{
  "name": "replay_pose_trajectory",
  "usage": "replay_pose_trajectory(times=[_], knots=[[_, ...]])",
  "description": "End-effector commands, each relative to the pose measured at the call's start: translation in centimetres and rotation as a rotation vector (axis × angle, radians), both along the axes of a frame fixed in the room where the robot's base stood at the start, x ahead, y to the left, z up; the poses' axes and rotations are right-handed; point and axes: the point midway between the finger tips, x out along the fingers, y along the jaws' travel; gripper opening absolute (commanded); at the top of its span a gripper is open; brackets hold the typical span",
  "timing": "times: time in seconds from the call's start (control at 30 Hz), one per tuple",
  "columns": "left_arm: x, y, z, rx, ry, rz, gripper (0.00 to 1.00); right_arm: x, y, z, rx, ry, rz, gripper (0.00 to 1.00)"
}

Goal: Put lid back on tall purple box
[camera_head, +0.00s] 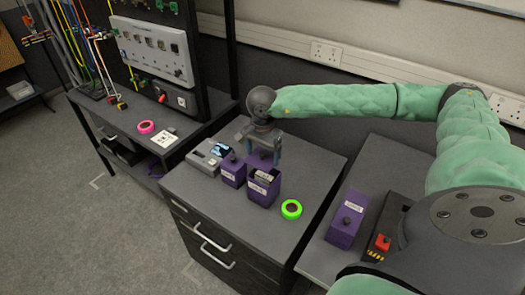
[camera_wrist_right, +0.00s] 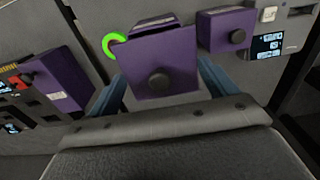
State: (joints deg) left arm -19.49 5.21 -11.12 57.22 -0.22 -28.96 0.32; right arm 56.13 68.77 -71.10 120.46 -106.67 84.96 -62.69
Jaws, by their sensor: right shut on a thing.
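The tall purple box (camera_head: 263,190) stands open on the grey cabinet, with a white label on its front and dark contents showing at its top. My right gripper (camera_head: 261,152) is above and just behind it, shut on a purple lid (camera_head: 262,161). In the right wrist view the lid with its round black knob (camera_wrist_right: 160,83) is between the blue fingers of my right gripper (camera_wrist_right: 163,88). The lid hides most of the box there; part of the open top (camera_wrist_right: 152,23) shows past its edge. I cannot tell whether lid and box touch. My left gripper is out of view.
A shorter lidded purple box (camera_head: 232,171) stands close left of the open one, beside a grey device with a screen (camera_head: 209,154). A green tape roll (camera_head: 291,209) lies to the right. Another purple box (camera_head: 346,220) stands on the right-hand table. The cabinet's front is clear.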

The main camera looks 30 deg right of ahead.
Motion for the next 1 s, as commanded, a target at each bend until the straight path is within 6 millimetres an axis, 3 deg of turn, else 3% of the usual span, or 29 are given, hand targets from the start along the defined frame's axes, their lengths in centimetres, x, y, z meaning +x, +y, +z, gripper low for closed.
replay_pose_trajectory(times=[0.27,0.77,1.0], knots=[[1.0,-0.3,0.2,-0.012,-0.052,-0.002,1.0,0.0,0.0,-0.5,0.001,0.0,-0.011,0.63],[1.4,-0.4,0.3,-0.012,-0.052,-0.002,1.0,0.0,-0.1,-4.3,0.0,0.001,-0.012,0.63],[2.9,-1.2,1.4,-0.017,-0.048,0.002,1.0,0.0,-0.1,-5.3,0.0,0.0,-0.012,0.63]])
